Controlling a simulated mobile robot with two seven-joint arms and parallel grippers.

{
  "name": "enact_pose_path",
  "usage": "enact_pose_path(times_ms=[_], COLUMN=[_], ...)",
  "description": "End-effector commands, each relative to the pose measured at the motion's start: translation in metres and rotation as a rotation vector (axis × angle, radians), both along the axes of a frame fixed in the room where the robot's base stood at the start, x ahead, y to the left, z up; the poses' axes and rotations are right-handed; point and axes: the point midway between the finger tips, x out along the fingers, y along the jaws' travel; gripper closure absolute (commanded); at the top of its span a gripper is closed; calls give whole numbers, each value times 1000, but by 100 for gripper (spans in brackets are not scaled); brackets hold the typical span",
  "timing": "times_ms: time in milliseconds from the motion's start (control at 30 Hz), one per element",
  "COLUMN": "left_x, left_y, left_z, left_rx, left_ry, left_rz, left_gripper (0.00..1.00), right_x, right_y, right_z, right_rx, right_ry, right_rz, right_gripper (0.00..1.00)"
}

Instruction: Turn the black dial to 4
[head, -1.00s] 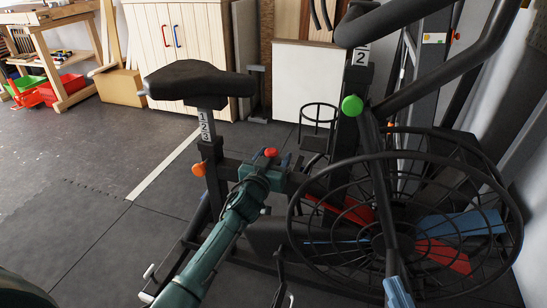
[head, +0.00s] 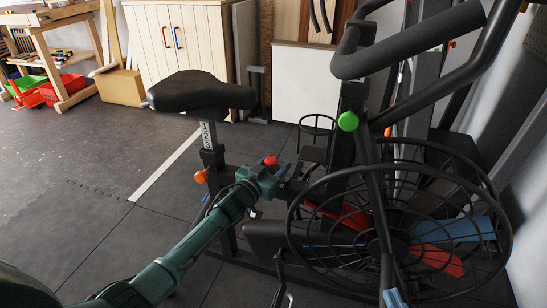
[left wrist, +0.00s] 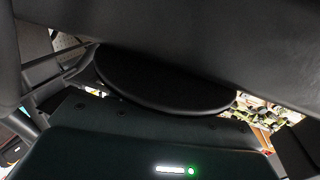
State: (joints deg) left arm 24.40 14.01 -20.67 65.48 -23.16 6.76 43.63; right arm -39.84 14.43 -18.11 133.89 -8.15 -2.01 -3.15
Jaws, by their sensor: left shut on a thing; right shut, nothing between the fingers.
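My left gripper (head: 268,180) is at the exercise bike's frame, just below a red knob (head: 271,160). It is closed, and its fingers are small and partly hidden by the teal wrist. The black dial cannot be made out in the head view, where the gripper covers that spot. In the left wrist view a black half-round piece (left wrist: 165,82) lies close ahead of the camera, which may be the dial. No numbers or pointer on it can be read.
The bike's black seat (head: 200,90) stands on a numbered post with an orange knob (head: 201,176). A caged fan wheel (head: 400,225) and black handlebars (head: 410,50) fill the right side, with a green knob (head: 348,121). Open dark floor lies to the left.

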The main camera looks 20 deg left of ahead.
Motion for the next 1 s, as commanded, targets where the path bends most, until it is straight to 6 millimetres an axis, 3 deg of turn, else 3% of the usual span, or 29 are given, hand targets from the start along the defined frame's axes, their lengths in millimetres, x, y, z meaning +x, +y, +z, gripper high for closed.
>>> enact_pose_path(times_ms=[33,233,500,1000], left_x=[1,1,-1,-3], left_y=[3,0,-3,-6], left_z=[6,2,-2,1], left_rx=[9,8,3,-1], left_ry=[1,-2,-3,-2], left_rz=[-38,-209,-401,-545], left_gripper=[76,76,76,76], right_x=[0,0,1,-2], right_y=[-2,-4,-1,7], right_z=[6,0,-3,2], right_rx=[-1,-7,-2,10], right_ry=[34,97,18,-106], right_rz=[-9,-21,-1,37], right_gripper=[100,100,100,100])
